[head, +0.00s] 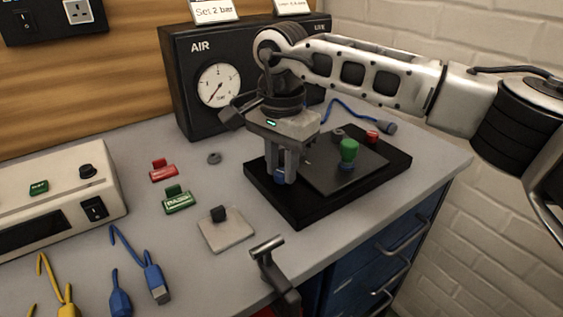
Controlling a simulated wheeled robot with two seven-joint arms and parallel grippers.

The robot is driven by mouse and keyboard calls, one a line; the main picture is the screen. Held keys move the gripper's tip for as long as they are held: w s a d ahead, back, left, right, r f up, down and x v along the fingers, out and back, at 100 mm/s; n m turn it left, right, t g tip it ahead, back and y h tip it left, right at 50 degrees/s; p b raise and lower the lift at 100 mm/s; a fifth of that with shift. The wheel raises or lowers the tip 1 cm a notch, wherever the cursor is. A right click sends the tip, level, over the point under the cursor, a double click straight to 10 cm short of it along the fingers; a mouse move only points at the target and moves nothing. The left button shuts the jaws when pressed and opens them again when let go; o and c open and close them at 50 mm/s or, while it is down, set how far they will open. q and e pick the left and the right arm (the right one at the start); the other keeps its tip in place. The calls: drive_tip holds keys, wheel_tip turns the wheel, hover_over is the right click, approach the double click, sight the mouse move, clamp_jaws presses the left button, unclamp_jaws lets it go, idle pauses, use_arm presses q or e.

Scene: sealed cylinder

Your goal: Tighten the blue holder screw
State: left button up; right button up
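The blue holder screw (280,177) is at the left part of the black base plate (308,213). My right gripper (281,179) points straight down over it. Its two fingers stand on either side of the screw, and the blue fills the gap between the tips, so it looks shut on it. The fingers hide part of the screw. A green cylinder (348,151) with a blue foot stands upright on the dark plate to the right. My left gripper is not in view.
A black AIR box with a gauge (219,86) stands behind. Red (163,172) and green (178,203) tagged blocks, a grey ring (214,158) and a beige plate (226,232) lie left. A dark clamp-like handle (268,250) rises at the front edge. Blue and yellow cables lie front left.

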drive_tip(key=shift+c, duration=0.7)
